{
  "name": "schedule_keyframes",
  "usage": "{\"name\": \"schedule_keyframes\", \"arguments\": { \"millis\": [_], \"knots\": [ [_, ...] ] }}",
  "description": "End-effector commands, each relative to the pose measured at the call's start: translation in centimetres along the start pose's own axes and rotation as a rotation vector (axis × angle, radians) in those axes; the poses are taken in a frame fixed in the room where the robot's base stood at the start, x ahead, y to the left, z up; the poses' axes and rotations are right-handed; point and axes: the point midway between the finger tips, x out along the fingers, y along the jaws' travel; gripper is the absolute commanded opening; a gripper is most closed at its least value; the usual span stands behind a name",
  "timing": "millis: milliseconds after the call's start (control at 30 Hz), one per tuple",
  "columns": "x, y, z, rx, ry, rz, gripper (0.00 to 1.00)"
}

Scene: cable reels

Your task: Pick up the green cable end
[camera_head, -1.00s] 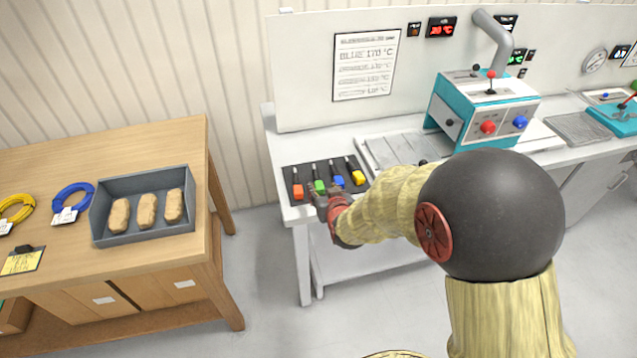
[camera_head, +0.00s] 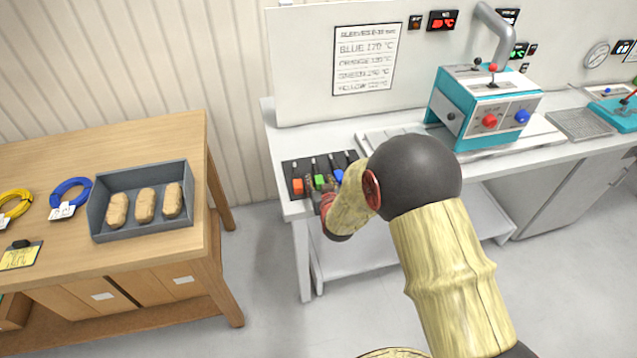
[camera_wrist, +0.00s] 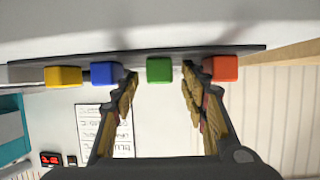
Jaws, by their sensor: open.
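The green cable end (camera_head: 319,181) lies on the dark mat (camera_head: 292,167) at the left end of the white bench, between an orange one (camera_head: 297,186) and a blue one (camera_head: 338,176). In the wrist view the green block (camera_wrist: 159,70) shows between the fingertips of my open gripper (camera_wrist: 159,78), with a gap on both sides. The blue block (camera_wrist: 106,73) is beside the left finger and the orange-red block (camera_wrist: 224,68) beside the right finger. In the head view my gripper (camera_head: 320,197) is at the green end, partly hidden by my arm.
The yellow cable end (camera_wrist: 63,76) is beyond the blue one; in the head view my arm hides it. A teal-and-white machine (camera_head: 487,110) stands farther right on the bench. A wooden table (camera_head: 110,255) with a grey tray (camera_head: 147,235) is at left.

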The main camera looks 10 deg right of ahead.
Motion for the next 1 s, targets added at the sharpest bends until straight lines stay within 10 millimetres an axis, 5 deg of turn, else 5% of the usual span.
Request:
{"name": "schedule_keyframes", "arguments": {
  "millis": [233, 1000],
  "knots": [
    [0.11, 0.00, -0.12, 0.000, 0.001, 0.000, 0.43],
    [0.09, 0.00, -0.09, 0.000, 0.001, 0.000, 0.00]
  ]
}}
